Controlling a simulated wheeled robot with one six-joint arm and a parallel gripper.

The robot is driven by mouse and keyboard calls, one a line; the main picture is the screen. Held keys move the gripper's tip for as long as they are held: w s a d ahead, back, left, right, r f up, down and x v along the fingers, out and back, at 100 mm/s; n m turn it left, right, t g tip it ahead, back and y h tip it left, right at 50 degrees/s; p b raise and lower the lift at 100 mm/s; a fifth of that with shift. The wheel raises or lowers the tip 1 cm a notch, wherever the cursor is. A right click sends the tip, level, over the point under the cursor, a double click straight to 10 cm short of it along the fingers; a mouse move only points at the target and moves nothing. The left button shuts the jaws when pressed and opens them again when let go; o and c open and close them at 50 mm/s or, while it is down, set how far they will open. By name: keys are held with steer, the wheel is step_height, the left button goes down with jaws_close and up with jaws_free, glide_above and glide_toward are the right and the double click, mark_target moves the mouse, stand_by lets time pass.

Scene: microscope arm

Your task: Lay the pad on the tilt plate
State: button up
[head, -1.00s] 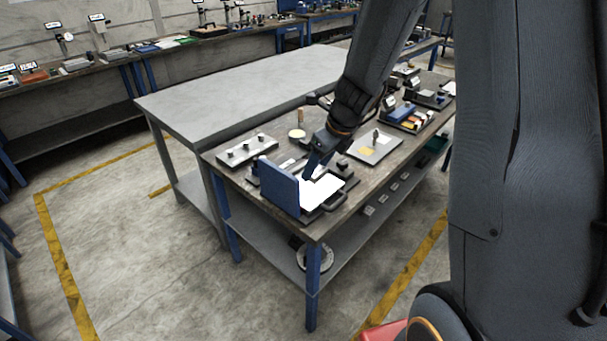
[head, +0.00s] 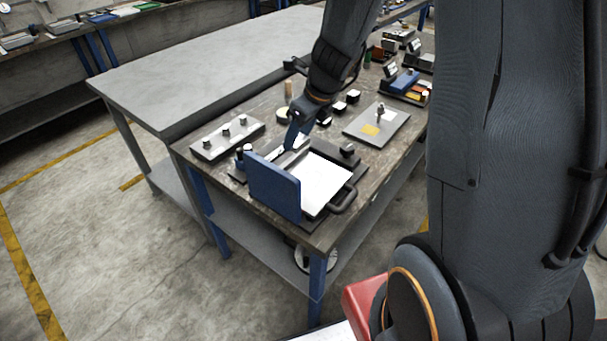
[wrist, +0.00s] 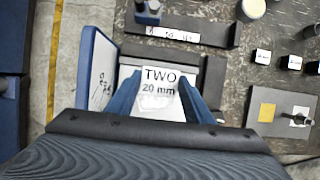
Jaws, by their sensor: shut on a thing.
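My gripper (wrist: 160,103) is shut, with its two blue fingers on either side of a white piece marked "TWO 20 mm" (wrist: 161,80), seemingly the pad. In the head view my gripper (head: 292,146) reaches down beyond a wide white plate (head: 322,182) in a dark handled frame. This looks like the tilt plate. A blue panel (head: 273,187) stands upright along its left side and shows also in the wrist view (wrist: 98,70). The fingers hide part of the held piece, and I cannot tell whether it touches the surface beneath.
A grey bar with several knobs (head: 227,138) lies at the left. A grey board with a yellow square (head: 370,130) lies to the right, with small black blocks (head: 340,107) behind it. An empty grey table (head: 205,65) adjoins at the back.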

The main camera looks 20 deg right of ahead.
step_height(320, 180, down, 10)
steer(key=b, duration=0.4)
steer(key=shift+f, duration=0.15)
steer(key=o, duration=1.4)
steer(key=shift+b, duration=0.3)
steer(key=p+v, duration=0.4)
steer(key=v, duration=0.8)
steer(key=shift+w+a, duration=0.1)
steer(key=shift+a, duration=0.05)
